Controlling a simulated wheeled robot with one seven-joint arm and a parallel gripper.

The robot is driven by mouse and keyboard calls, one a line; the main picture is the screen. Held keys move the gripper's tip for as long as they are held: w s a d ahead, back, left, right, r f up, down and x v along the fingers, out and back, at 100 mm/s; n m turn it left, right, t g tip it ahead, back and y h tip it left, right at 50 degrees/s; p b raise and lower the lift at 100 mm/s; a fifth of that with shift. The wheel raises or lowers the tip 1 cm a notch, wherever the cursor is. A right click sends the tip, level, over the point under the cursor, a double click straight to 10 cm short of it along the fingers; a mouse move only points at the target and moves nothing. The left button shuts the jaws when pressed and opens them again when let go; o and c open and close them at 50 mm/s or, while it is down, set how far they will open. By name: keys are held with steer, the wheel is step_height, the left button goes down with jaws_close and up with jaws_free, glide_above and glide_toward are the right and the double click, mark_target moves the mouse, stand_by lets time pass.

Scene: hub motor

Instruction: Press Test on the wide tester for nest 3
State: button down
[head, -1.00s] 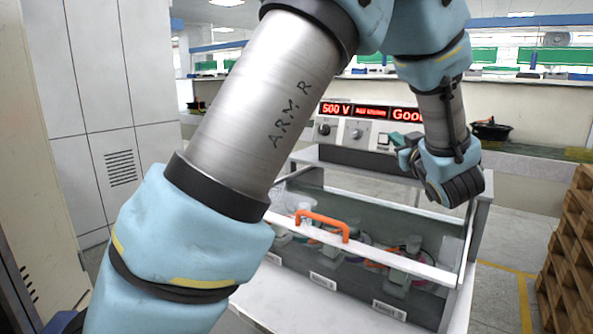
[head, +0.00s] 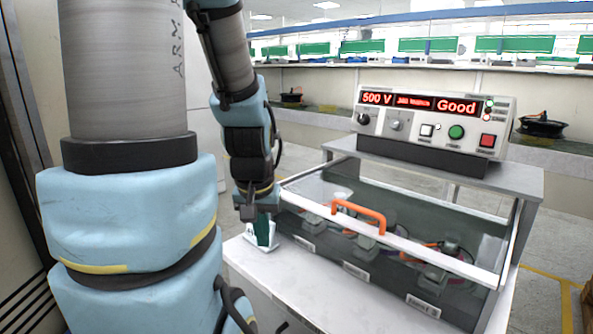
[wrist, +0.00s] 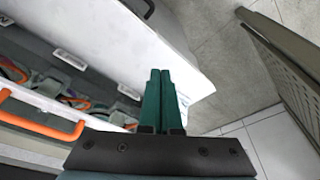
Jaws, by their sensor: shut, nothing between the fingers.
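The wide tester (head: 435,118) stands on a shelf behind the glazed nest box, its red display reading "500 V" and "Good". Its front has two knobs, a white-framed button (head: 427,130), a green button (head: 456,132) and a red button (head: 487,141); their lettering is too small to read. My gripper (head: 262,230) is left of the box, pointing down, well away from the tester. Its teal fingers lie together and empty in the wrist view (wrist: 160,100). The nest box (head: 490,252) holds several fixtures behind clear panels, with an orange handle (head: 358,215) on its white bar.
Small labels (head: 422,305) run along the box's front; I cannot read them. The white bench top (head: 285,290) is bare in front. My own arm fills the left side of the head view. A black pan-like item (head: 541,127) sits on the far counter, right of the tester.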

steer(key=shift+s+d+r+g+p, duration=0.1)
steer(key=shift+s+r+g+p, duration=0.4)
steer(key=shift+s+r+p, duration=0.55)
